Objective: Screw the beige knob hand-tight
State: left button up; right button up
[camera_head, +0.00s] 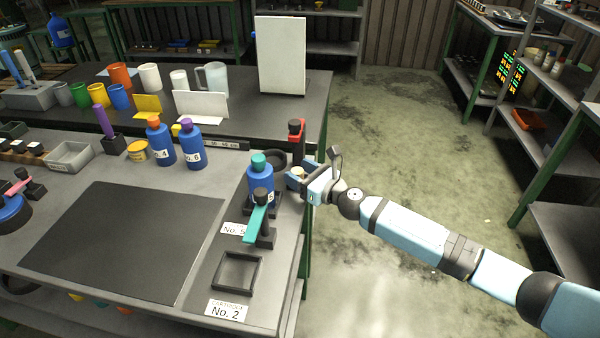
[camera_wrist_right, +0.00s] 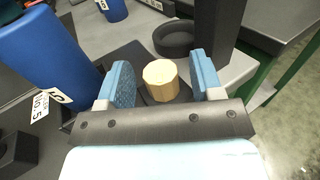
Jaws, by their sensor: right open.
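The beige knob (camera_wrist_right: 160,80) is a small faceted piece, seen from above in the right wrist view. It also shows in the head view (camera_head: 297,172), partly behind my right gripper. My right gripper (camera_wrist_right: 162,83) is open, with one blue-padded finger on each side of the knob and a visible gap to each. In the head view my right gripper (camera_head: 306,178) is at the right edge of the table, beside the blue bottle with a teal cap (camera_head: 261,183). What the knob is seated on is mostly hidden. My left gripper is not in view.
A teal-handled clamp (camera_head: 256,222) and an empty square frame (camera_head: 238,272) stand nearer. The dark mat (camera_head: 125,240) is clear.

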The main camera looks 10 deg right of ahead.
pick_arm(q)
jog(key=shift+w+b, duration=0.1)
jog(key=shift+b, duration=0.35)
pick_arm(e)
jog(key=v, duration=1.3)
jog(key=shift+s+d, duration=0.3)
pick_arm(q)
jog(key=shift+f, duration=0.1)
